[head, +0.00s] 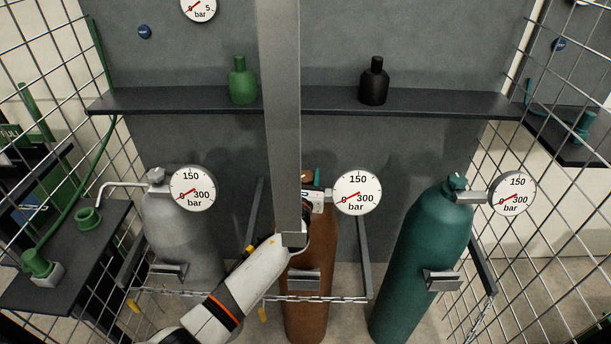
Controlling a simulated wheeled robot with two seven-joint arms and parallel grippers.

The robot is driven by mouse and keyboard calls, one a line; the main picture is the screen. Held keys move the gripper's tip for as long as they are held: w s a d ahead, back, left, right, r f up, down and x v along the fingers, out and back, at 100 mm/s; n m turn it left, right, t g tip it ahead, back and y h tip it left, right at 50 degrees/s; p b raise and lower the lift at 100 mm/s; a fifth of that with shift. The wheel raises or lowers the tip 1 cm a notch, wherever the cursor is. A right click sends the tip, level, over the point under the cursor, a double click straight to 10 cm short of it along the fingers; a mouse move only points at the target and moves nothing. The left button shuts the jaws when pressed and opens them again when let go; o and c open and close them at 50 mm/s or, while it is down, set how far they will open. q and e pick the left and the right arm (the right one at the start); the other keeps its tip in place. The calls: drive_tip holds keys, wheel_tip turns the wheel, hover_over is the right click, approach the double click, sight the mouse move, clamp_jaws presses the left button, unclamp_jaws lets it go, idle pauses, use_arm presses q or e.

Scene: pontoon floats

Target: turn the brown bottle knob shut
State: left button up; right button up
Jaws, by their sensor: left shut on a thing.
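The brown bottle (305,315) stands upright in the middle, behind a chain. Its round gauge (357,192) faces me, with the red needle at the low end of the scale. Brown at the bottle's top, likely its knob (307,175), shows just right of a grey upright bar. My left arm comes in from the lower left, and my left gripper (312,199) is at the bottle top, shut on the knob. The bar and the gripper hide most of the knob and the fingertips. My right gripper is not in view.
The grey upright bar (280,120) hangs close in front of the brown bottle's top. A grey bottle (180,240) stands left and a teal bottle (420,265) right. A shelf (440,103) runs behind. Wire mesh closes both sides.

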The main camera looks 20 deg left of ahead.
sight(305, 175)
use_arm(q)
drive_tip(key=m+h, duration=0.2)
drive_tip(key=shift+a+h+p, duration=0.1)
drive_tip(key=shift+h+p, duration=0.2)
drive_tip(key=shift+h, duration=0.1)
drive_tip(key=m+h, duration=0.1)
drive_tip(key=h, duration=0.1)
drive_tip(key=shift+f+m+h+b, duration=0.15)
drive_tip(key=shift+m+h+b, duration=0.15)
drive_tip(key=shift+h+b, duration=0.1)
drive_tip(key=m+g+h+b, duration=0.2)
drive_tip(key=m+h+b, duration=0.1)
drive_tip(key=h+b, duration=0.2)
drive_tip(key=m+g+h+b, duration=0.3)
drive_tip(key=m+h+b, duration=0.1)
drive_tip(key=b, duration=0.4)
drive_tip(key=shift+f+h, duration=0.2)
drive_tip(key=shift+h, duration=0.4)
drive_tip(key=shift+r+m+g+h+b, duration=0.2)
drive_tip(key=shift+m+g+h+b, duration=0.1)
drive_tip(key=shift+m+g+b, duration=0.25)
drive_tip(key=shift+r, duration=0.1)
drive_tip(key=o, duration=1)
drive_tip(key=shift+r, duration=0.15)
wheel_tip(305, 175, up, 10)
drive_tip(key=shift+f, duration=0.15)
